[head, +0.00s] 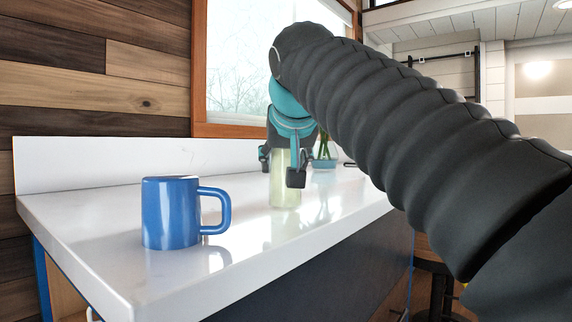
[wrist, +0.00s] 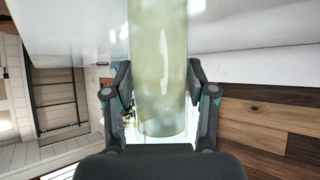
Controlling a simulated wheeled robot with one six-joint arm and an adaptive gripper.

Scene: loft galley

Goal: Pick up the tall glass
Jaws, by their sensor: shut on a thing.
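The tall glass (head: 285,188) is pale, greenish and see-through, and stands upright on or just above the white counter in the head view; I cannot tell which. My gripper (head: 281,170) is around its upper part, with a dark finger on each side. In the wrist view the glass (wrist: 158,70) fills the space between the two fingers of my gripper (wrist: 158,95). The gripper is shut on the glass. My arm comes in from the right and hides what is behind it.
A blue mug (head: 171,213) stands on the white counter (head: 120,270) at the front left, its handle toward the glass. A clear vase with green stems (head: 324,155) stands behind the glass to the right. A low backsplash (head: 100,164) and window are behind.

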